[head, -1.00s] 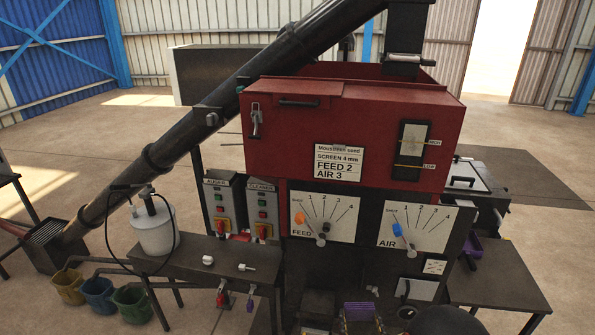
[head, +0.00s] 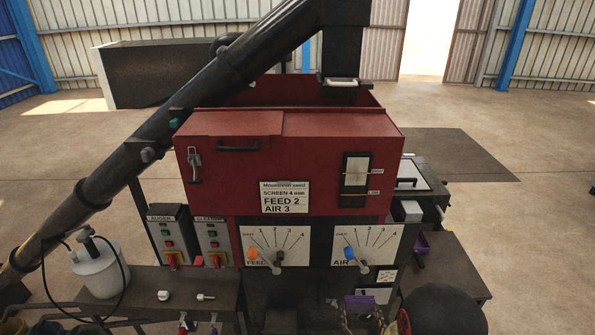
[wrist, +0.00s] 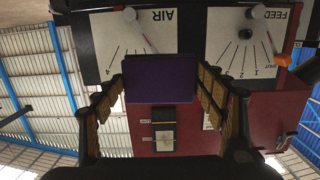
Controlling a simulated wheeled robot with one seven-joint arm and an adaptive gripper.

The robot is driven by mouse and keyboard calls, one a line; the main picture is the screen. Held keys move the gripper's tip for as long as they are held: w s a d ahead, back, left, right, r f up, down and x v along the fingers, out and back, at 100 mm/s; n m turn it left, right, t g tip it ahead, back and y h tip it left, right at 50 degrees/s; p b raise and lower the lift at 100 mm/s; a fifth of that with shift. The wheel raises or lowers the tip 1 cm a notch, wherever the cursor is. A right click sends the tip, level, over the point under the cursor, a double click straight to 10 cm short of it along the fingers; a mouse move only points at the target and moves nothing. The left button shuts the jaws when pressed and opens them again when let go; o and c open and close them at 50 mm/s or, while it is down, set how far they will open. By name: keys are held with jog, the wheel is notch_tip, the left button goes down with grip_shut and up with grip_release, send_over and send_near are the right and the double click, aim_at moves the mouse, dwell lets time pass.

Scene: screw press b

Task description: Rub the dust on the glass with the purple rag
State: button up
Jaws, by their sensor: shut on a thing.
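The sight glass (head: 355,172) is a narrow upright window in a black frame on the right of the red hopper front, beside HIGH and LOW marks. It looks pale and cloudy; the dust is too small to make out clearly. In the upside-down wrist view the glass (wrist: 163,136) shows beyond the rag. The purple rag (wrist: 160,80) is a flat block between the fingers of my gripper (wrist: 163,88), which is shut on it. In the head view my gripper (head: 362,308) is at the bottom edge, below and in front of the glass, apart from it.
The FEED dial (head: 277,247) and AIR dial (head: 366,246) sit under the red hopper (head: 225,165). Switch boxes (head: 168,240) are to their left. A side table (head: 140,285) holds a white pot (head: 100,272). A sloping auger tube (head: 190,115) crosses the left.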

jog(key=shift+s+a+r, duration=0.15)
jog(key=shift+s, duration=0.35)
jog(key=shift+w, duration=0.3)
jog(key=shift+s, duration=0.1)
jog(key=shift+s, duration=0.1)
jog(key=shift+f, duration=0.3)
